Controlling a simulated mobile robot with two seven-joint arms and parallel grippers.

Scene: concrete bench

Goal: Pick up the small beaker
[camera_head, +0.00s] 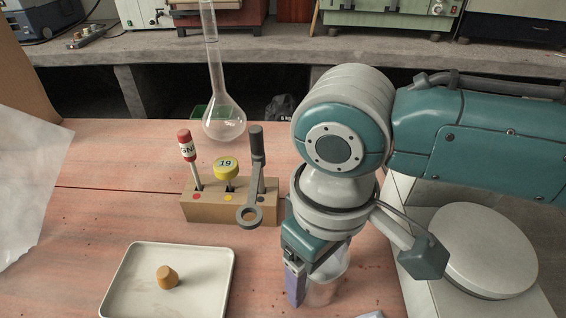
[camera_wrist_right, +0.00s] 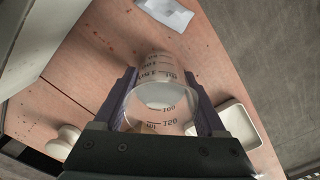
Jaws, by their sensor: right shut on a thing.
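The small beaker (camera_head: 327,287) is clear glass and stands out partly behind my right gripper (camera_head: 308,282) in the head view. In the right wrist view the beaker (camera_wrist_right: 162,100) shows dark graduation marks and its round opening. My right gripper (camera_wrist_right: 165,105) has one purple finger on each side of it and is shut on it. The beaker looks empty. It is low over the wooden bench top; I cannot tell whether its base touches. My left gripper is not in view.
A wooden block (camera_head: 230,211) holds a red-capped stick, a yellow-capped piece and a grey ring-ended tool. A long-necked flask (camera_head: 224,122) stands behind it. A white tray (camera_head: 205,292) with a cork (camera_head: 167,277) is left. A round-plated device (camera_head: 484,252) is right.

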